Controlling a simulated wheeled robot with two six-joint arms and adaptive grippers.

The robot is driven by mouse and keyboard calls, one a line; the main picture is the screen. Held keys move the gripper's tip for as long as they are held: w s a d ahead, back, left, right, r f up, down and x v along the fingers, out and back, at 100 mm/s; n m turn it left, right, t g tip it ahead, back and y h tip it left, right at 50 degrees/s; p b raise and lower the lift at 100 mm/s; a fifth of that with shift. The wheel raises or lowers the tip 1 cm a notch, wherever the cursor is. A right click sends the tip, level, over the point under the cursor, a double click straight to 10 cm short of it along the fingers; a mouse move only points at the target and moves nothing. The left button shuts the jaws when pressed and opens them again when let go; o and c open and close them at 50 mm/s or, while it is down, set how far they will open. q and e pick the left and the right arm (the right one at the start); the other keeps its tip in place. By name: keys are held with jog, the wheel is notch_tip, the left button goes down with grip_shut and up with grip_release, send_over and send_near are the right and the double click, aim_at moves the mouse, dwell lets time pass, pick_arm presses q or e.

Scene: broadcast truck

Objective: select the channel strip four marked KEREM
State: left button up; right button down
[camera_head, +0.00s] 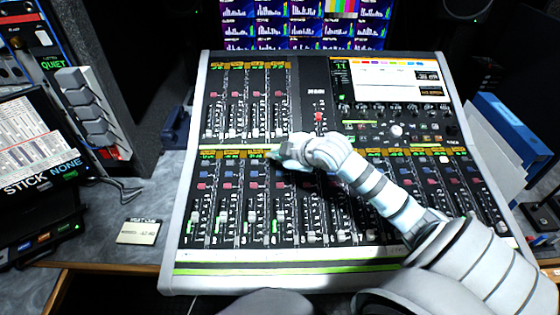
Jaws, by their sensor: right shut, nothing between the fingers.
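The mixing console (335,268) stands tilted on the desk, with an upper and a lower bank of channel strips. The fourth strip from the left in the lower bank (277,213) has a lit green meter, a fader and a blue and a red button row. Its scribble label is too small to read and partly covered, so I cannot make out KEREM. My right gripper (274,154) is shut and empty, its tip at the top of that strip, by the yellow label row. I cannot tell whether it touches the panel. My left gripper is not in view.
A screen (395,80) fills the console's upper right, with knobs below it. Blue binders (512,125) stand at the right. A small paper card (139,231) lies on the desk at the left. Monitors (300,28) rise behind. My right forearm crosses the lower right strips.

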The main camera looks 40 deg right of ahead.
jog(key=shift+f, duration=0.15)
jog(key=shift+f, duration=0.3)
jog(key=shift+d+f, duration=0.1)
jog(key=shift+f, duration=0.3)
dwell(0.7)
jog(key=shift+r+p, duration=0.85)
jog(key=shift+p, duration=0.25)
jog(key=r+p, duration=0.1)
jog(key=p, duration=0.1)
jog(key=r+p, duration=0.4)
jog(key=shift+s+a, duration=0.3)
dwell(0.6)
